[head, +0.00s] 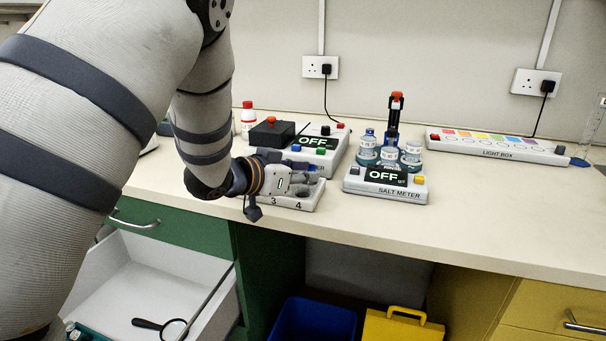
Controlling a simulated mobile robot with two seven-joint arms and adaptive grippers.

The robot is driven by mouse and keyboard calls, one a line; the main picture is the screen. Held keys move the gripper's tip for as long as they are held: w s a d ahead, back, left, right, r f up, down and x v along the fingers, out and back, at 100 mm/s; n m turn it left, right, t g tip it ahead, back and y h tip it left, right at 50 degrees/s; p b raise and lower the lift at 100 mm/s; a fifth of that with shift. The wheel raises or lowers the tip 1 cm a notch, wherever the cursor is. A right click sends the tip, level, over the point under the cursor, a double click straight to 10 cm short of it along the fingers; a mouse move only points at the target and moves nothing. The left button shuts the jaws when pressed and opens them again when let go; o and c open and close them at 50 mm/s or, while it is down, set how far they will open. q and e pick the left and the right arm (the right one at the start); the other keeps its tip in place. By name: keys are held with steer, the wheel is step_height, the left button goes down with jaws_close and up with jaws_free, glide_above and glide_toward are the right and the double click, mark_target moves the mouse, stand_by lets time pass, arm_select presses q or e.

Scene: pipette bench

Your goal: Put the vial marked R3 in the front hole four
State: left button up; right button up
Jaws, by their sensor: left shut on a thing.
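My left gripper (304,183) reaches in from the left, low over the pale rack (307,204) whose front edge shows the numbers 3 and 4. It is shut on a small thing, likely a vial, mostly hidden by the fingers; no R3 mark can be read. The gripper and my arm cover most of the rack's holes, so I cannot tell whether the held thing is in a hole. My right gripper is not in view.
Behind the rack stands a grey device (328,160) reading OFF, with a black box (271,133) at its left. A blue pipette (393,118) rises behind the vials. The light box (500,146) is at the back right. An open drawer (150,285) juts out below left.

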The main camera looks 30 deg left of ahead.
arm_select(q)
steer(key=shift+f, duration=0.1)
steer(key=shift+f, duration=0.15)
steer(key=o, duration=0.5)
